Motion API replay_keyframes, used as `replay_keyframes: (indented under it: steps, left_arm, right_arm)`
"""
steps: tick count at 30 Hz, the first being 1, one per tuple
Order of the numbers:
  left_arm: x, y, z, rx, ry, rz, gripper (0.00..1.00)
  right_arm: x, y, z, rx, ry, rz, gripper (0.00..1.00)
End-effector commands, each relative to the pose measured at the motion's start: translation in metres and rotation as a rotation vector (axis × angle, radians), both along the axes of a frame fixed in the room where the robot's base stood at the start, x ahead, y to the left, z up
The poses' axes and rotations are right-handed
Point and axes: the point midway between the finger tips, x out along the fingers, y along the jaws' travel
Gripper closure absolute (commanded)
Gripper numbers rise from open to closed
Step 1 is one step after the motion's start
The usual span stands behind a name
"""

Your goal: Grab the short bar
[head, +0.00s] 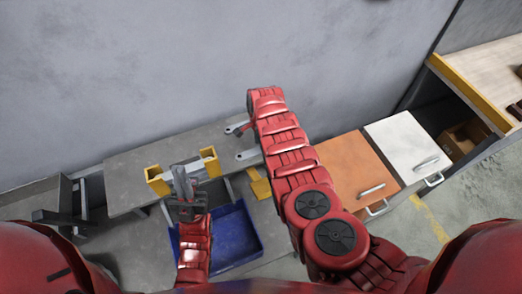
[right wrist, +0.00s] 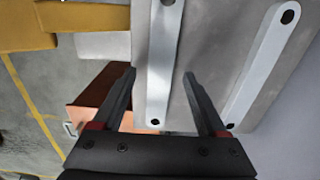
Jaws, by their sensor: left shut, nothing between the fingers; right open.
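Two light grey flat bars with holed ends lie on the grey bench. One bar (right wrist: 160,60) is between the open fingers of my right gripper (right wrist: 160,73) in the right wrist view; contact cannot be told. The other bar (right wrist: 264,66) lies to the right, outside the fingers, slanted. Which is shorter I cannot tell. In the head view, their ends show as a nearer bar (head: 247,154) and a farther bar (head: 231,129), partly hidden by my right arm. My left gripper (head: 180,174) is shut and empty, in front of a yellow holder (head: 157,181).
A blue bin (head: 247,241) stands below the bench (head: 127,165). An orange cabinet (head: 356,165) and a white cabinet (head: 403,143) stand to the right. The grey wall (head: 150,70) rises behind the bench. A yellow block (head: 259,187) is at the bench's front edge.

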Motion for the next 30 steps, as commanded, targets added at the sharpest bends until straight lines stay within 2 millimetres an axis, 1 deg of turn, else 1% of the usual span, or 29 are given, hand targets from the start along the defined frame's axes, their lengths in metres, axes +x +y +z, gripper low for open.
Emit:
replay_keyframes:
  steps: [1,3,10,11,12,14,15,17,21,23,30]
  left_arm:
    - [0.0,0.0001,-0.0031,0.0,0.0,0.0,1.0]
    - [-0.0001,0.0,-0.0034,0.0,0.0,0.0,1.0]
    - [-0.0001,0.0,-0.0028,0.0,0.0,0.0,1.0]
    - [-0.0001,0.0,-0.0029,0.0,0.0,0.0,1.0]
    - [-0.0001,0.0,-0.0028,0.0,0.0,0.0,1.0]
    - [-0.0001,0.0,-0.0028,0.0,0.0,0.0,1.0]
    - [0.0,0.0,-0.0029,0.0,0.0,0.0,1.0]
    - [0.0,-0.0001,-0.0029,0.0,0.0,0.0,1.0]
    - [0.0,0.0,-0.0029,0.0,0.0,0.0,1.0]
    - [-0.0001,0.0,-0.0029,0.0,0.0,0.0,1.0]
    - [-0.0001,0.0,-0.0028,0.0,0.0,0.0,1.0]
  right_arm:
    - [0.0003,-0.0013,-0.0051,0.0,0.0,-0.002,0.25]
    - [0.0001,-0.0004,-0.0071,0.0,0.0,-0.001,0.25]
    - [0.0003,-0.0001,-0.0071,0.0,-0.001,0.0,0.25]
    - [0.0002,-0.0001,-0.0071,0.0,-0.001,0.0,0.29]
    - [0.0002,-0.0001,-0.0071,0.0,-0.001,0.0,0.36]
    - [0.0002,0.0,-0.0071,0.0,-0.001,0.0,0.47]
    - [0.0002,-0.0001,-0.0071,0.0,-0.001,0.0,0.54]
    - [0.0002,0.0,-0.0071,0.0,-0.001,0.0,0.65]
    - [0.0003,0.0,-0.007,0.0,-0.001,0.0,0.9]
    - [0.0002,-0.0001,-0.007,0.0,-0.001,0.0,1.0]
    - [0.0003,0.0,-0.0068,0.0,-0.001,0.0,1.0]
